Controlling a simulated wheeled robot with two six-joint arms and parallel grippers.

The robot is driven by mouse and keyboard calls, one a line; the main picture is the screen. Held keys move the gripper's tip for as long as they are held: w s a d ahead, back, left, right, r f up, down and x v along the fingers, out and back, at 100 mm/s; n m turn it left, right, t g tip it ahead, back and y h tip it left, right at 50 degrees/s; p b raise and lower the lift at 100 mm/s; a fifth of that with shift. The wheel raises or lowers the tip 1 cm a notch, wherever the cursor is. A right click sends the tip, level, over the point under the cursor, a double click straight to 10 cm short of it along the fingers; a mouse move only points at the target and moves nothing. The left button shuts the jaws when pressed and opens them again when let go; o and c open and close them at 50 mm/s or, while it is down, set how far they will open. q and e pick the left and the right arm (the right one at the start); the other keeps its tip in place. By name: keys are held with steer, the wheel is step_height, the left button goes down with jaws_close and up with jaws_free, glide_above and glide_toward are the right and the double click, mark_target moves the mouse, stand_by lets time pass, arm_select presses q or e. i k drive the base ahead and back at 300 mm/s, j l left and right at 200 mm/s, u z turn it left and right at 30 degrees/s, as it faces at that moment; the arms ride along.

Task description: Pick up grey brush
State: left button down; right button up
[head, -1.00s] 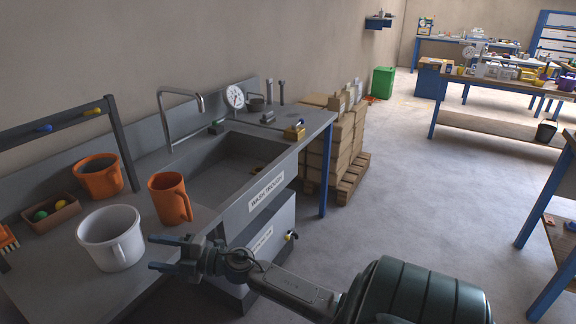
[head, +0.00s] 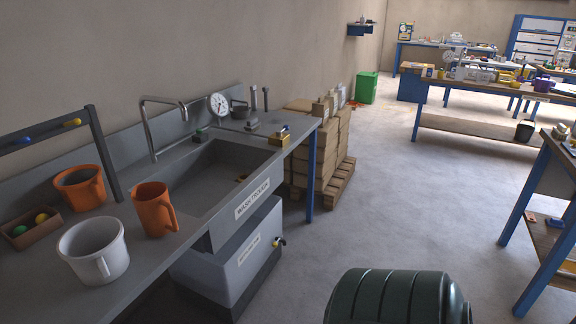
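I cannot pick out a grey brush for certain in the head view. Two thin dark grey upright things stand at the back of the wash trough counter, a nearer one (head: 252,111) with a wider foot and one beside it (head: 266,98). They are too small to tell whether either is a brush. Neither of my grippers is in view.
On the counter (head: 138,252) are a white mug (head: 92,252), an orange jug (head: 151,211), an orange pot (head: 79,188) and a box of balls (head: 31,230). A faucet (head: 150,130) rises behind the sink (head: 205,180). Boxes (head: 325,150) stand beyond.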

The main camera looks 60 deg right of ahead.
mark_target(253, 125)
steer(key=z, duration=1.8)
